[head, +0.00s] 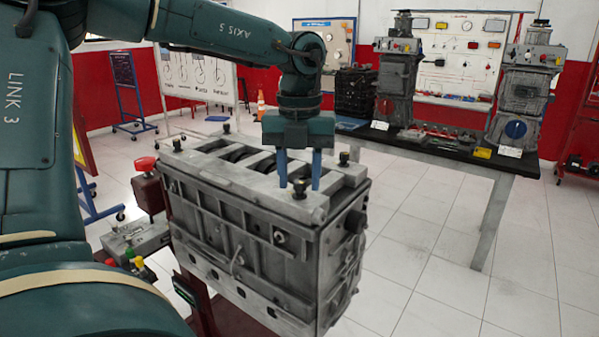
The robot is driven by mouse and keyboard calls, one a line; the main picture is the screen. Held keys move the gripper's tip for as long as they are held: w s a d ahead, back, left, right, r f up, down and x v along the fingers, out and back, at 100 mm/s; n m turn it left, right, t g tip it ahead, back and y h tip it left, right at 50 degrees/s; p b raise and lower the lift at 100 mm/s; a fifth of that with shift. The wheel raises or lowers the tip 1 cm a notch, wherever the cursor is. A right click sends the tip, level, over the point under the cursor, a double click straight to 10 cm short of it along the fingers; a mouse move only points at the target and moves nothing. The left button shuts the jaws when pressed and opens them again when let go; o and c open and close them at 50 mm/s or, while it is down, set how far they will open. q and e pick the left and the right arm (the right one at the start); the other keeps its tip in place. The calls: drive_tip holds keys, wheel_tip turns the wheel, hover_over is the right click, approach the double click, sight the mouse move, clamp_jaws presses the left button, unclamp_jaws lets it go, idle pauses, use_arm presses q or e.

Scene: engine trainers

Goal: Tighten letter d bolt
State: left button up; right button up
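A grey engine block (250,240) stands in the middle of the head view. Black-headed bolts stand upright on its top: a near one (300,189), a right one (344,158), a far one (226,128) and a left one (177,145). I cannot read any letter, so I cannot tell which is bolt d. My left gripper (299,182) points down over the near right part of the block. Its two blue fingers are apart, and the near bolt shows between their tips with gaps on both sides. I cannot tell the exact depth between them. My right gripper is not in view.
A control box with coloured buttons (135,240) and a red knob (145,164) sit left of the block. A dark table (450,146) with engine parts stands behind at right. White tiled floor (470,260) is free at right.

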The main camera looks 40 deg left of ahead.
use_arm(q)
clamp_jaws()
